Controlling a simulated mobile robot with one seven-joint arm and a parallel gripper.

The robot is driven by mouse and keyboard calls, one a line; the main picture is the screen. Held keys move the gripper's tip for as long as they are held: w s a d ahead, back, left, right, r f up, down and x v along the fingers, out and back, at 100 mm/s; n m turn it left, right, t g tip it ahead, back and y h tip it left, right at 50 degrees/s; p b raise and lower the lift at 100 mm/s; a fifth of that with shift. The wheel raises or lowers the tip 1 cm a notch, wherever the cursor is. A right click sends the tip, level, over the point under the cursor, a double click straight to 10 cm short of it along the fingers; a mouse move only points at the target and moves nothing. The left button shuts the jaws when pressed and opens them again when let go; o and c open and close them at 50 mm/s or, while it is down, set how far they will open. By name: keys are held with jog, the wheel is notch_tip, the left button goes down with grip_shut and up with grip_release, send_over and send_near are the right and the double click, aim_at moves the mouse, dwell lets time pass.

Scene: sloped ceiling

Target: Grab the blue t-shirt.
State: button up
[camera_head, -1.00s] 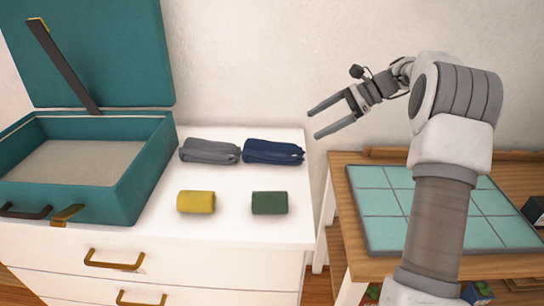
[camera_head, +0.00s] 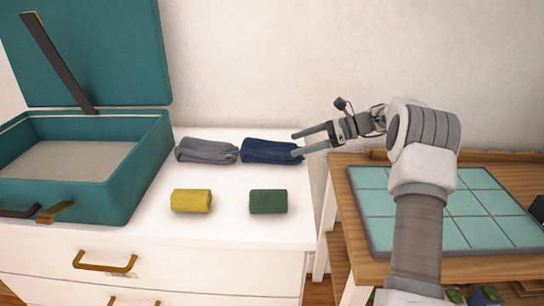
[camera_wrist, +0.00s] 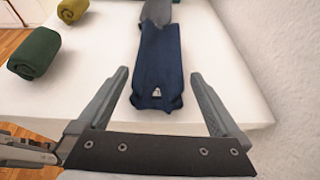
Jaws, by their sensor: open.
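The blue t-shirt (camera_head: 270,151) is a dark blue folded bundle at the back right of the white dresser top. In the wrist view the blue t-shirt (camera_wrist: 161,62) lies ahead, with its near end level with the fingertips. My gripper (camera_head: 296,143) is open and empty at the right end of the shirt. In the wrist view my gripper (camera_wrist: 158,75) has one finger on each side of the shirt's near end, with gaps between. I cannot tell how high the fingers are above the dresser top.
A grey folded garment (camera_head: 207,150) lies left of the shirt. A yellow roll (camera_head: 191,201) and a green roll (camera_head: 268,202) lie in front. An open teal suitcase (camera_head: 150,175) stands at left. A wooden table (camera_head: 350,235) is at right. The wall (camera_head: 240,60) is behind.

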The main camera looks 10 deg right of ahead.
aim_at(278, 149)
jog(key=b+x, duration=0.2)
jog(key=x, duration=0.5)
jog(key=shift+a, duration=0.1)
jog(key=c, duration=1.1)
jog(key=shift+c, duration=0.3)
jog(key=shift+r, duration=0.1)
